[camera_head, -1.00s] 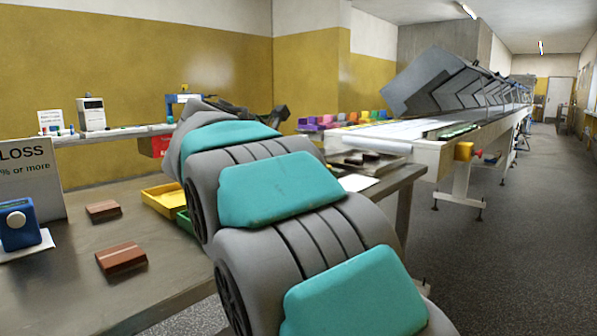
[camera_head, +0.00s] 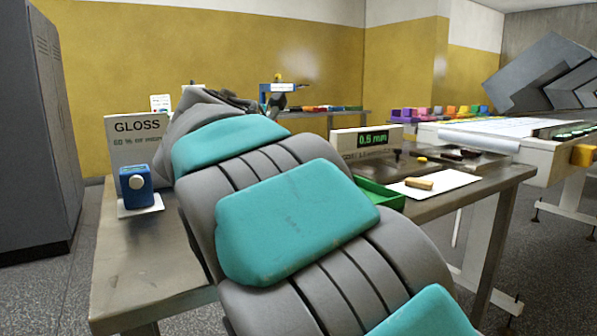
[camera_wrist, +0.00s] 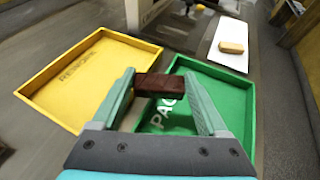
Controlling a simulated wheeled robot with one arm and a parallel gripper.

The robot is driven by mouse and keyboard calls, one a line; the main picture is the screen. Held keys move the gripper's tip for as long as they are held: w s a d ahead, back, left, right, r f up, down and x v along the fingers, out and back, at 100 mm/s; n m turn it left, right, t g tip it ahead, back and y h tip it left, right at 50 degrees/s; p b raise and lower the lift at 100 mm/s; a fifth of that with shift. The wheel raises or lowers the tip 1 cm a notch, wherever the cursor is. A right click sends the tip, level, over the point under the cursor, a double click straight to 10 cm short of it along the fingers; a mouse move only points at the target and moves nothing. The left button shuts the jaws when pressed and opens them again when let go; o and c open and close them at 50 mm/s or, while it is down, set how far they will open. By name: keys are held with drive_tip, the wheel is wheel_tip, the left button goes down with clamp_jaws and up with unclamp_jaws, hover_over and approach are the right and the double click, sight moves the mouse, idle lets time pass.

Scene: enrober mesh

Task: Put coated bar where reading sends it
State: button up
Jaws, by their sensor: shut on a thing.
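My gripper (camera_wrist: 165,98) is shut on a dark brown coated bar (camera_wrist: 160,85) in the wrist view. The bar lies crosswise between the fingers, above the green tray (camera_wrist: 248,113) and near its left side. The green tray has white letters beginning "PAC", partly hidden. A yellow tray (camera_wrist: 50,108) marked "REWORK" stands to its left. In the head view a display (camera_head: 373,140) reads what looks like 0.5 mm, with small print below. The green tray's edge also shows there (camera_head: 385,200). My arm hides the gripper and the yellow tray in that view.
A "GLOSS" sign (camera_head: 137,150) and a blue device (camera_head: 135,185) stand at the bench's left. A white sheet (camera_head: 445,185) holds a tan bar (camera_head: 419,184) near the bench's right end. A conveyor (camera_head: 490,145) stands at right, a grey cabinet (camera_head: 35,130) at left.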

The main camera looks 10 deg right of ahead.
drive_tip(key=w, duration=0.8)
drive_tip(key=w+f, duration=0.1)
drive_tip(key=w, duration=0.3)
drive_tip(key=shift+d, duration=0.15)
drive_tip(key=shift+f+b, duration=0.3)
drive_tip(key=shift+f, duration=1.55)
drive_tip(key=o, duration=0.9)
drive_tip(key=shift+f, duration=0.15)
drive_tip(key=shift+c, duration=0.2)
drive_tip(key=p+v, duration=0.1)
drive_tip(key=v, duration=1)
drive_tip(key=shift+r, duration=0.2)
drive_tip(key=shift+s+a+r, duration=0.1)
drive_tip(key=shift+s+a, duration=0.25)
